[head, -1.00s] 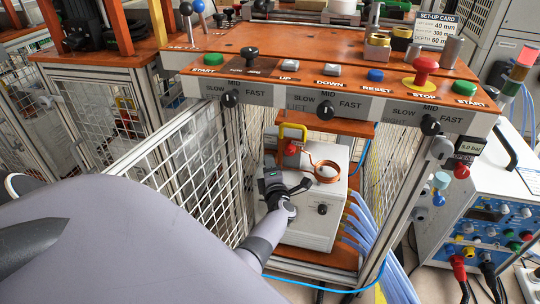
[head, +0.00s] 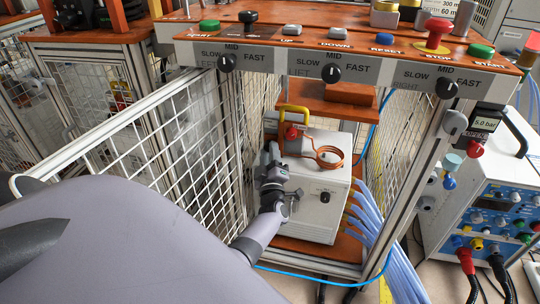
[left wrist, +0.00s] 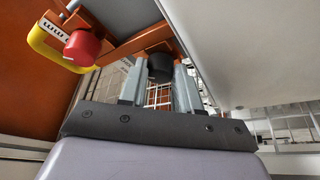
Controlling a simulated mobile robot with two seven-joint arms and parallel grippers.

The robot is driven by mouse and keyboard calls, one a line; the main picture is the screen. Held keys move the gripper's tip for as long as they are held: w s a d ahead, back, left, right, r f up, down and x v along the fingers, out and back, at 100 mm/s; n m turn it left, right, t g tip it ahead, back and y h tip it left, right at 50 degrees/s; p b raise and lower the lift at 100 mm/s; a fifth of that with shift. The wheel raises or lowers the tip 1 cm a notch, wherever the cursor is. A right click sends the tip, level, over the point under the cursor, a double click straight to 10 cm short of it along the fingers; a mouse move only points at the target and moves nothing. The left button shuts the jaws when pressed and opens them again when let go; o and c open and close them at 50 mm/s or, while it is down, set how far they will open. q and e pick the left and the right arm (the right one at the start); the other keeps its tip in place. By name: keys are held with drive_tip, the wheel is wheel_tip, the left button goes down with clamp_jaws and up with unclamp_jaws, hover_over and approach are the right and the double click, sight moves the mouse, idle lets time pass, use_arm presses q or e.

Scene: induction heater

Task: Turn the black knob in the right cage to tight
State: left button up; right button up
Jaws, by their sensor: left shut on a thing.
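My left gripper (head: 272,152) is inside the cage, close against the left side of a white box (head: 312,212). In the left wrist view its two grey fingers (left wrist: 160,82) are on either side of a round black knob (left wrist: 159,66) and shut on it. The knob sits under an orange bar. In the head view my gripper hides this knob, and its tight or loose setting cannot be read. My right gripper is not in view.
A red knob (head: 291,132) and yellow handle (head: 295,112) are beside the gripper, with a copper coil (head: 329,155) to the right. Another black knob (head: 325,195) is on the box front. White mesh (head: 180,140) stands left; blue hoses (head: 368,215) run right. An orange control panel (head: 300,40) is above.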

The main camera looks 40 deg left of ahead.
use_arm(q)
drive_tip(key=shift+m, duration=0.7)
drive_tip(key=o, duration=1.1)
drive_tip(key=shift+c, duration=0.2)
drive_tip(key=shift+f, duration=0.1)
